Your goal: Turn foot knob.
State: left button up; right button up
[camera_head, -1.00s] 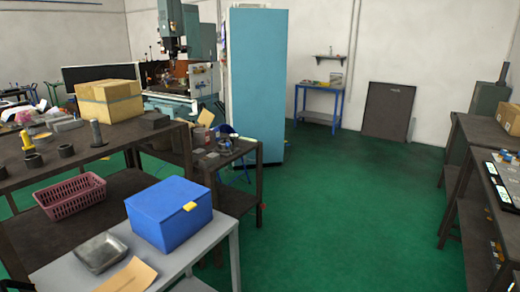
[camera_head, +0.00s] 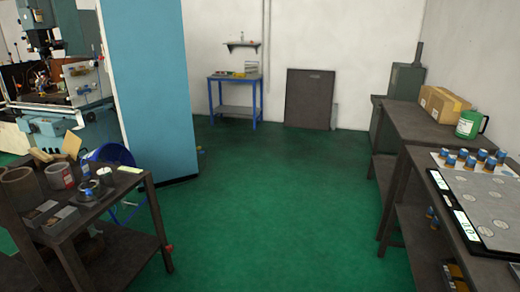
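No foot knob can be picked out for certain. A small red piece (camera_head: 169,248) shows low on the right leg of a dark work table (camera_head: 125,198) at the left; I cannot tell what it is. On that table stand grey hollow cylinders (camera_head: 20,188) and a low round metal piece with a blue part (camera_head: 88,192), too small to make out. Neither of my grippers is in view.
Green floor (camera_head: 285,200) lies open through the middle. A blue cabinet (camera_head: 150,90) stands behind the table. A blue-legged table (camera_head: 233,92) stands far back.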

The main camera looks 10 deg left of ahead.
aim_at(170, 249)
jog(key=i+u, duration=0.35)
jog(key=i+l+u, duration=0.2)
jog(key=i+u, duration=0.2)
jog(key=i+l+u, duration=0.35)
jog(key=i, duration=0.2)
jog(key=i+l+u, duration=0.1)
jog(key=i+u, duration=0.3)
jog(key=i+l+u, duration=0.15)
jog(key=u, duration=0.2)
jog(key=i+l+u, duration=0.25)
jog(key=u, duration=0.15)
jog(key=i+l+u, duration=0.15)
jog(key=l+u, duration=0.25)
